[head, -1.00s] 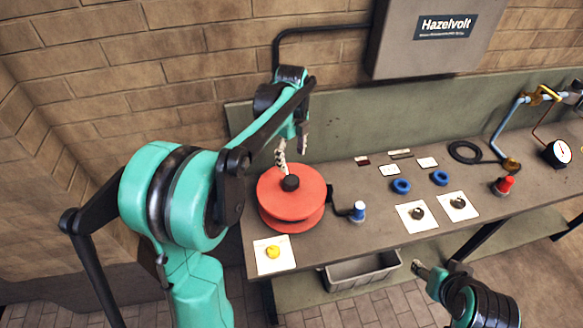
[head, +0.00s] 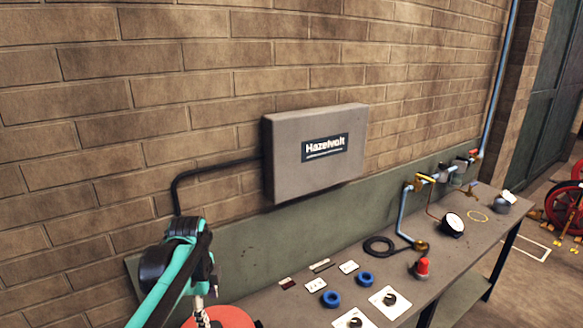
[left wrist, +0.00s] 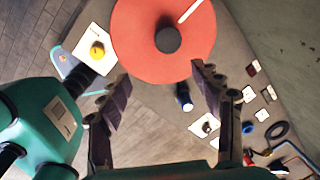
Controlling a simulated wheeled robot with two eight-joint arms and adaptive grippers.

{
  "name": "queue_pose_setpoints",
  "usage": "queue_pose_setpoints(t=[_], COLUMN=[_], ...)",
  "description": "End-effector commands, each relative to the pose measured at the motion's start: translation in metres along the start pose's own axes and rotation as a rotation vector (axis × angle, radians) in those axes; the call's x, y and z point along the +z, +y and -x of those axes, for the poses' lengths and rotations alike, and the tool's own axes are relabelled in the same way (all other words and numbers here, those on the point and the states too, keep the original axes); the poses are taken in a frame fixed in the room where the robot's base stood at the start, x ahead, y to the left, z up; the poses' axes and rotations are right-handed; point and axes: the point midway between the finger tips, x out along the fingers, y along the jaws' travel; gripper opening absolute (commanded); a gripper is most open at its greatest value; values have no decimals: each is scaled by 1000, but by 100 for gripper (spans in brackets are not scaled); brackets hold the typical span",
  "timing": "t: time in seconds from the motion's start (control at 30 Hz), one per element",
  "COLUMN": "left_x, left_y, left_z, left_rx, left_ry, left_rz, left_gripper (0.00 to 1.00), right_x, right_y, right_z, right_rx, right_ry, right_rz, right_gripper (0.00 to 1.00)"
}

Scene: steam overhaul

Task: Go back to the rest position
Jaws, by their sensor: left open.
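My left arm comes in at the lower left of the head view, where its gripper is mostly cut off at the bottom edge. In the left wrist view my left gripper (left wrist: 163,88) is open, with its two dark fingers spread and nothing between them. A round red drum (left wrist: 140,40) with a dark central knob (left wrist: 168,40) lies beyond the fingertips on the bench. The drum's top edge also shows at the bottom of the head view (head: 222,318). My right gripper is in neither view.
The bench (head: 262,308) runs along the brick wall, below a grey Hazelvolt box (head: 285,160). On it are blue rings (head: 331,299), a red-capped part (head: 422,268), a black coil (head: 379,246), pipework (head: 403,212) and a gauge (head: 453,223). A yellow piece (left wrist: 97,50) lies on a white card.

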Motion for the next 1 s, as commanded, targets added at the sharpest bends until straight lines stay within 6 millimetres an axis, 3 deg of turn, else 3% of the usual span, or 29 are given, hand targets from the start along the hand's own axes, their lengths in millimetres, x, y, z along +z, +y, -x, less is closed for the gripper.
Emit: queue_pose_setpoints(t=[0.03,0.3,0.5,0.7,1.0], left_x=[-6,-29,-40,-45,-45], left_y=[19,104,156,180,182], left_z=[-8,-40,-80,-105,-107], left_rx=[-37,-252,-353,-383,-385], left_ry=[1,107,272,392,416], left_rz=[104,784,1224,1463,1508], left_gripper=[64,64,64,64,64], right_x=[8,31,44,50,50], right_y=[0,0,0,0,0], right_z=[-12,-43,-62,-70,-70], right_rx=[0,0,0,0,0], right_ry=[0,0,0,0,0], right_rz=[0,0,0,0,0], right_gripper=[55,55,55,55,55])
